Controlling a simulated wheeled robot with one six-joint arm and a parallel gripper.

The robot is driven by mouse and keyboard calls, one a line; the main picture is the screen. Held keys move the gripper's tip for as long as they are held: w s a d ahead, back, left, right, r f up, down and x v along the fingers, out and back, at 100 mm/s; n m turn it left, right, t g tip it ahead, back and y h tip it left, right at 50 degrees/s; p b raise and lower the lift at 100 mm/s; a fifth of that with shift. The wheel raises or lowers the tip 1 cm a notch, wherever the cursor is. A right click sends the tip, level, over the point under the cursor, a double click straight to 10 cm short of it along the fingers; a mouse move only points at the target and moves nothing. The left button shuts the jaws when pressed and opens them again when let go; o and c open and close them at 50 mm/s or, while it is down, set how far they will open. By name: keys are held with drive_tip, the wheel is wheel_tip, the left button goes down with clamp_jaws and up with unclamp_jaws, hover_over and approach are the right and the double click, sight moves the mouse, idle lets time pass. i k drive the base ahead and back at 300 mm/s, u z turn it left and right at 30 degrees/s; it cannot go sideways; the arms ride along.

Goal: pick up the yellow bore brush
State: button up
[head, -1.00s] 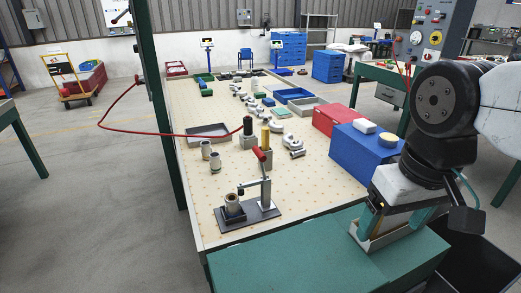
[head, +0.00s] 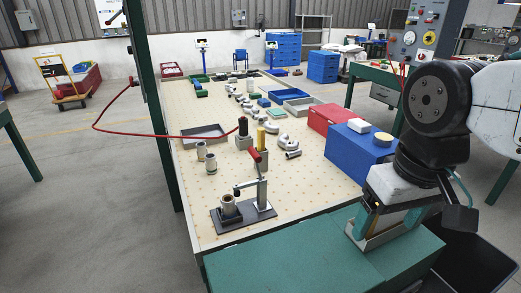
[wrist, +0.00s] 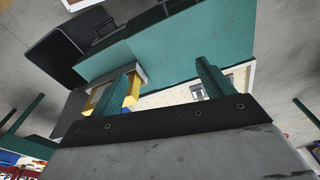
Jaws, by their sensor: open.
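The yellow bore brush (head: 261,137) appears as an upright yellow cylinder on the pegboard-like bench, in or just behind a grey block. My gripper (head: 386,226) is open over the teal surface at the near right, well apart from the brush. In the wrist view my gripper (wrist: 167,68) shows two teal fingers spread apart with nothing held between them. A small yellow part (wrist: 133,91) shows by the left finger there; I cannot tell what it is.
A clamp fixture (head: 245,207) with a red handle stands in front of the brush. Two grey cups (head: 211,164) stand to its left, pipe-like castings (head: 291,154) to its right. Blue (head: 356,153) and red (head: 331,119) boxes line the bench's right side.

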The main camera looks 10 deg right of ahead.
sight(260, 131)
drive_tip(key=k, duration=1)
drive_tip(key=u, duration=1.5)
drive_tip(key=i, duration=4.1)
drive_tip(key=z, duration=3.45)
drive_tip(key=i, duration=0.5)
drive_tip(key=z, duration=0.05)
